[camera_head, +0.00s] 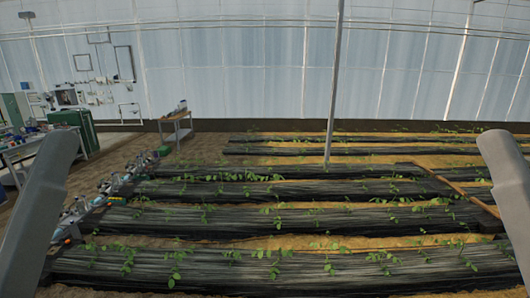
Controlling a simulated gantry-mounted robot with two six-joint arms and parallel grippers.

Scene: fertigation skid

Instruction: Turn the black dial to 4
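I cannot make out a black dial or its numbers anywhere in the head view. A row of small valves and fittings (78,212) runs along the left side, partly behind my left arm, and is too small to read. Grey links of my arms rise at the left and right edges. Neither gripper shows in the picture.
Long beds with black covers (290,222) and small green plants fill the middle and right. A thin grey post (334,90) stands among them. A small table (176,128), a green cabinet (78,125) and a cluttered workbench (30,148) stand farther back at left.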

